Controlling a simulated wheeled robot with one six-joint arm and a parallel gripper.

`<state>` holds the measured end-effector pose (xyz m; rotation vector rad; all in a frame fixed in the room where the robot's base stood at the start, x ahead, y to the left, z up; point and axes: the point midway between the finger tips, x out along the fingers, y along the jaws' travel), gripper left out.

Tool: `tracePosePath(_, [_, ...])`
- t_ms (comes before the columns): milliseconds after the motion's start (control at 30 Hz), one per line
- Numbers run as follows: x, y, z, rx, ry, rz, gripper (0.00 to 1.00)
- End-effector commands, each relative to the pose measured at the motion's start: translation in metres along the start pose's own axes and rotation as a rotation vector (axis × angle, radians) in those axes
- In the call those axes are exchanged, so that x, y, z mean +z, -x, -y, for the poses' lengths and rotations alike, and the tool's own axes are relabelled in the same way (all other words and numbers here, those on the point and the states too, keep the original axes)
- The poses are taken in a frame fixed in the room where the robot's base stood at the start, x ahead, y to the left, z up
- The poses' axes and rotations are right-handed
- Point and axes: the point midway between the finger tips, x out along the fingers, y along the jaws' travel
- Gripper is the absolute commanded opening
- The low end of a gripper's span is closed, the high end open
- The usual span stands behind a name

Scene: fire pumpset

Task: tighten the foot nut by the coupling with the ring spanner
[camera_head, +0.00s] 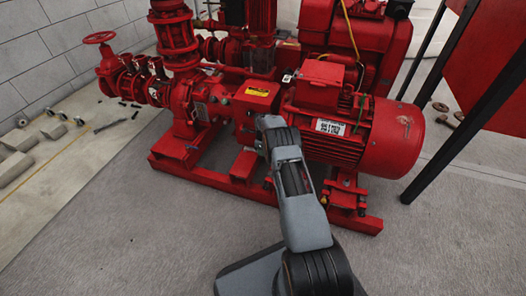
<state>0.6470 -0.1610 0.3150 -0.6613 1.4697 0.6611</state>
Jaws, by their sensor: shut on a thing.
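The red pumpset stands on its red base frame (215,181). The coupling guard (243,108), with a yellow label, sits between the pump (196,108) and the red motor (378,135). My grey arm (297,190) reaches up from the bottom of the picture to the front of the coupling area, close to the motor's left end. My gripper is hidden behind my own arm links. I cannot make out the ring spanner or the foot nut by the coupling; the arm covers that part of the base.
A red handwheel (99,38) and valve stand at the left. Grey blocks (17,166) lie by the wall. A red panel on black legs (452,125) stands at the right. The floor in front of the base frame is clear at the left.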

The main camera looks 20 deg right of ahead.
Motion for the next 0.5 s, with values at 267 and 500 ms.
tracePosePath(267, [0.0,-0.002,-0.001,-0.001,0.008,0.0,0.0])
tracePosePath(500, [0.0,-0.013,-0.006,-0.001,0.042,0.0,0.0])
